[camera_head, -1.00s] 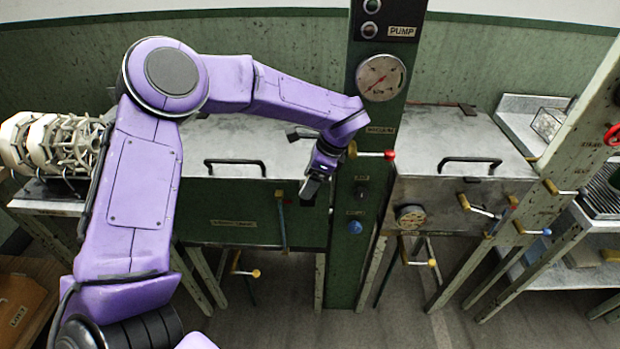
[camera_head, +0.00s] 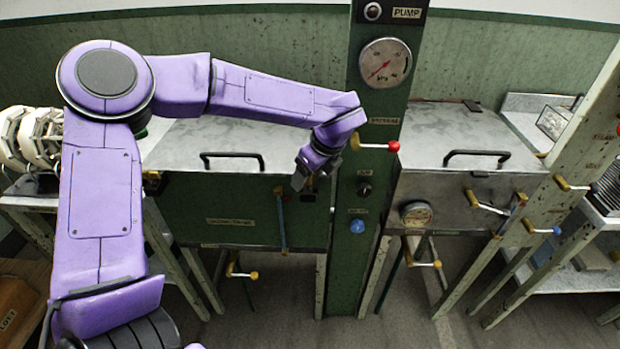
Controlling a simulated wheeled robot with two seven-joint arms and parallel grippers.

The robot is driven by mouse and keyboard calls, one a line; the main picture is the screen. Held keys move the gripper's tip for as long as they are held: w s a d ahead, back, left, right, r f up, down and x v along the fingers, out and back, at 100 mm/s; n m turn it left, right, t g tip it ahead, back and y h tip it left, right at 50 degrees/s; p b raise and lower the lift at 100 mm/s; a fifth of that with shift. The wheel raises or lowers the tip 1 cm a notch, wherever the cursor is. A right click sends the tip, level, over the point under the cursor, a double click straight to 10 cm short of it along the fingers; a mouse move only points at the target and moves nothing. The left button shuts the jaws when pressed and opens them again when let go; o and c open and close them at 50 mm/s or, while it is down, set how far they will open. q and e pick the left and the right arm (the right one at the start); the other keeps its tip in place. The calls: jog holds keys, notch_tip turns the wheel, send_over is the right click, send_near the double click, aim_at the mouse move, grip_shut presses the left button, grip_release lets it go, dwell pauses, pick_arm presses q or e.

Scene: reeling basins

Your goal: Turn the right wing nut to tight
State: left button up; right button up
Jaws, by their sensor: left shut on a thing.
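My left gripper (camera_head: 300,178) is at the upper right of the green front of the left basin (camera_head: 225,205), just below its grey lid. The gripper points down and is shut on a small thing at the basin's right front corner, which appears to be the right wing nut. The jaws hide nearly all of it, so its shape and how tight it is cannot be read. A small dark fitting (camera_head: 152,181) shows at the basin's left front corner, partly behind my arm. My right gripper is not in view.
Right of my gripper stands the green pump post with a gauge (camera_head: 386,62), a red-knobbed lever (camera_head: 380,147) and a blue knob (camera_head: 357,226). A black lid handle (camera_head: 232,157) is to the left. A second basin (camera_head: 455,203) with levers stands further right.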

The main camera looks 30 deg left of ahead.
pick_arm(q)
jog(key=m+t, duration=0.1)
jog(key=m, duration=0.1)
jog(key=m+t+h, duration=0.1)
jog(key=m, duration=0.2)
jog(key=shift+s+r+m+b, duration=0.1)
jog(key=shift+s+m+b, duration=0.05)
jog(key=shift+m+b, duration=0.2)
jog(key=shift+a+m+t+h+p, duration=0.1)
jog(key=shift+m+t+h+p, duration=0.5)
jog(key=shift+m, duration=1.45)
jog(key=o, duration=1)
jog(key=shift+o, duration=0.2)
jog(key=b+v, duration=0.1)
jog(key=v, duration=0.9)
jog(key=shift+r, duration=0.25)
jog(key=shift+s, duration=0.1)
